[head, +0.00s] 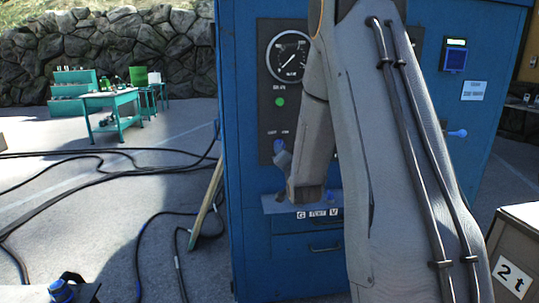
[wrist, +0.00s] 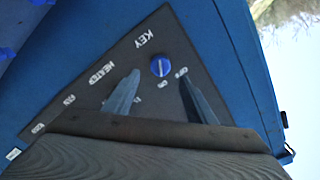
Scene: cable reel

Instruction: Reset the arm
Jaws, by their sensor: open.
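My gripper (wrist: 158,76) is open, its two grey fingers apart and nothing seen between them. In the wrist view it points at a dark panel (wrist: 88,100) marked KEY and HEATER. A round blue key knob (wrist: 160,66) shows just past the fingertips, roughly in line with the gap; I cannot tell whether the fingers touch anything. In the head view my arm stands in front of the blue cabinet (head: 245,235) and hides much of its face. The gripper end is near the lower part of the cabinet's control panel.
The cabinet carries a round gauge (head: 288,55), a green lamp (head: 280,102) and a blue handle (head: 457,133) at right. Black cables (head: 95,158) cross the ground at left. A green table (head: 110,98) stands behind. A box marked "2 t" (head: 515,240) is at lower right.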

